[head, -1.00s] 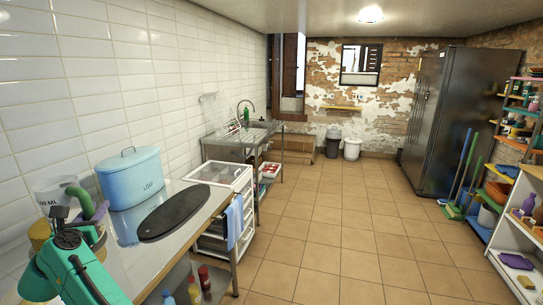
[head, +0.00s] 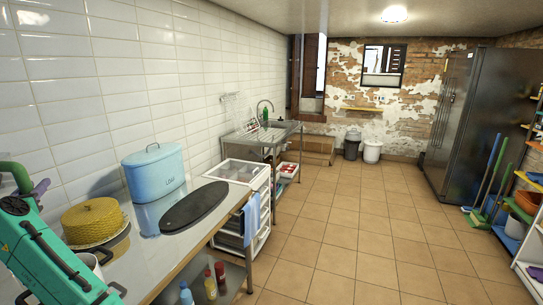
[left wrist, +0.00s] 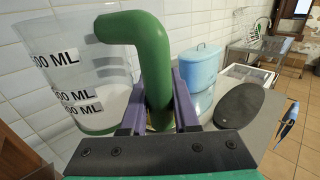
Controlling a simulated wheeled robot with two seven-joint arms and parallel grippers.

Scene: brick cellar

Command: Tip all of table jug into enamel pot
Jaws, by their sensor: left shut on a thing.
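My left gripper (head: 38,188) is at the left edge of the head view, shut on a thick green handle (head: 14,174). In the left wrist view the purple fingers of this gripper (left wrist: 160,88) close around the handle of a clear jug (left wrist: 62,75) with ML labels, which I take as the table jug. It looks roughly upright there; a green band shows low in it, and I cannot tell whether that is contents. My right gripper is not in view.
A yellow woven item (head: 92,220) stands on the metal counter (head: 160,250). A blue lidded bin (head: 154,172) and a dark oval board (head: 194,205) lie farther along it. Bottles (head: 212,282) stand on the shelf below. The tiled floor (head: 330,220) to the right is clear.

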